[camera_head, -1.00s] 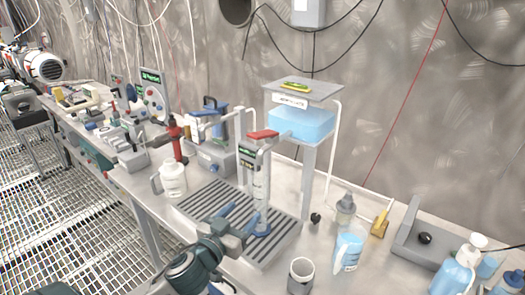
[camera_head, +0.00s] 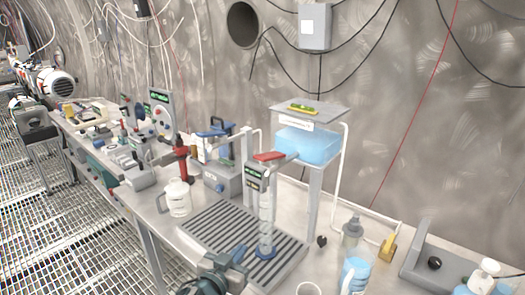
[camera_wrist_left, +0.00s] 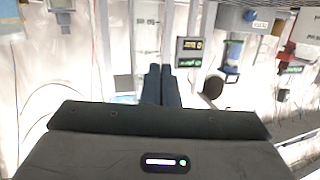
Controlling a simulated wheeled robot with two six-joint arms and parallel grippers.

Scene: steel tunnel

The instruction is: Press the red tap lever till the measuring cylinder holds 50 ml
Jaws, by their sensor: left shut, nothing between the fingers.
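The red tap lever (camera_head: 268,157) sits on top of the grey tap post with a small display (camera_head: 255,177). The clear measuring cylinder (camera_head: 266,218) stands upright under the spout on its blue base, on the slatted drip tray (camera_head: 215,232). I cannot read its liquid level. My left gripper (camera_head: 239,254) is low in front of the tray, left of the cylinder base, apart from the lever. In the left wrist view its two dark fingers (camera_wrist_left: 162,85) are together and empty, with the clear cylinder (camera_wrist_left: 147,35) and the display beyond. My right gripper is out of view.
A blue water tank (camera_head: 308,145) stands behind the tap on a raised stand. A white cup (camera_head: 308,289), a blue-filled beaker (camera_head: 355,274) and a grey-capped bottle (camera_head: 352,232) stand to the right.

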